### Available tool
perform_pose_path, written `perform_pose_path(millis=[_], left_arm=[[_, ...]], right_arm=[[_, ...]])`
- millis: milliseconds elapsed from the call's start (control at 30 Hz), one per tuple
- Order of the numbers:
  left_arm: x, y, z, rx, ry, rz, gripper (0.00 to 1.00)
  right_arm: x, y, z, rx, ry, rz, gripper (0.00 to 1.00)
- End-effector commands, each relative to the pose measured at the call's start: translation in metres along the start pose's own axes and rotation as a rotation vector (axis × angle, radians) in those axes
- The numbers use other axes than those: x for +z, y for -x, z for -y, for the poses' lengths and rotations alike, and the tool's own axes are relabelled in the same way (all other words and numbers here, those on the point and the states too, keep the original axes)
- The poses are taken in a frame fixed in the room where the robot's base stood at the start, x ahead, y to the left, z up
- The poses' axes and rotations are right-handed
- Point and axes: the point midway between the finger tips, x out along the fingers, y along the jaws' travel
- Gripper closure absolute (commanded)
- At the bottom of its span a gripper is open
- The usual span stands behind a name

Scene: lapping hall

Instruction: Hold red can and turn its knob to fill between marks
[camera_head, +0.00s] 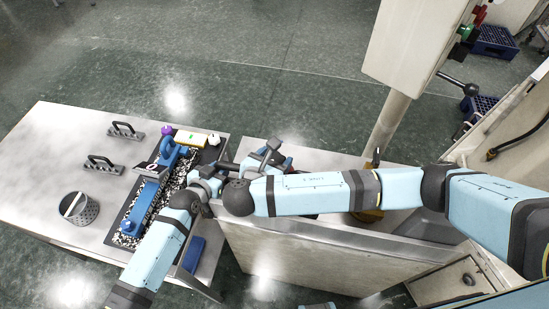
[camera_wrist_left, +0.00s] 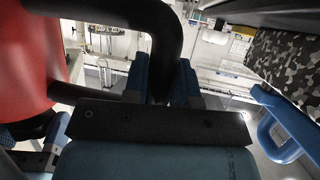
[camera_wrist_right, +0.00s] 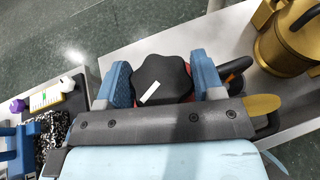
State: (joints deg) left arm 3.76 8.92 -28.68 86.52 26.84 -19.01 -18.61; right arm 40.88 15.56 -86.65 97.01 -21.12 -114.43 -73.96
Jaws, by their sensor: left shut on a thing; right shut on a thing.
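The red can (camera_wrist_left: 28,55) fills the left edge of the left wrist view, with its black handle (camera_wrist_left: 172,35) arching across the top. My left gripper (camera_wrist_left: 160,85) is shut on that handle, one blue finger on each side. In the right wrist view my right gripper (camera_wrist_right: 159,75) is shut around the can's black lobed knob (camera_wrist_right: 165,70), which bears a white pointer line slanting to the lower left. A little red shows beneath the knob. In the head view my left gripper (camera_head: 220,174) and right gripper (camera_head: 265,158) are close together and hide the can. No fill level or marks can be made out.
A dark tray (camera_head: 118,240) with speckled filling and blue tools lies on the steel table (camera_head: 60,150) at left. A brass pot (camera_wrist_right: 290,45) is close right of the right gripper. A post (camera_head: 388,130) rises behind.

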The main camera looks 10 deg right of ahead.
Motion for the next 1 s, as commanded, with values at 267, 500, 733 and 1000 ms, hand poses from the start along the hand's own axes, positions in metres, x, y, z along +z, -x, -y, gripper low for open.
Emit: perform_pose_path(millis=[267,500,733,1000], left_arm=[[0.0006,0.0001,-0.0002,0.0,0.0,0.001,1.0],[0.0007,0.0,-0.0002,0.0,0.0,0.001,1.0],[0.0007,0.0,-0.0004,0.0,0.0,0.001,1.0],[0.0007,0.0001,-0.0004,0.001,0.0,0.001,1.0]], right_arm=[[0.0002,0.0006,-0.0002,-0.01,-0.005,-0.001,0.62],[0.0001,0.0005,-0.0001,-0.01,-0.004,-0.001,0.22],[0.0,0.0003,0.0,-0.01,-0.004,-0.001,0.13],[0.0021,-0.0009,0.0,0.058,0.022,0.005,0.13]])
